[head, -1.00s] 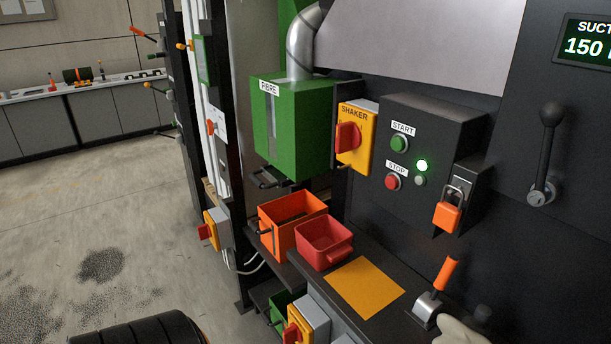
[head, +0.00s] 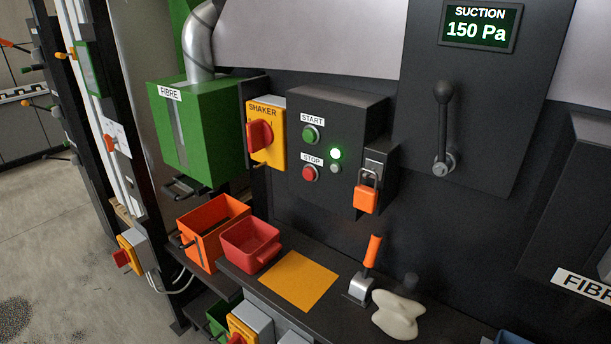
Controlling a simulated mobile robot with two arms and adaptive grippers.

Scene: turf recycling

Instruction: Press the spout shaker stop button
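The red stop button (head: 310,173) sits on the front of a dark control box (head: 352,130), under a white STOP label (head: 312,159). The green start button (head: 311,135) is above it. A yellow SHAKER switch (head: 266,134) with a red rotary handle is mounted left of the box. Nothing covers the stop button. Neither of my grippers shows in the head view.
A shelf below holds an orange bin (head: 205,240), a red bin (head: 250,243), a yellow sheet (head: 299,280), an orange-handled tool (head: 366,270) and a pale lumpy object (head: 397,314). An orange padlock (head: 367,196) hangs right of the box. Space before the panel looks clear.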

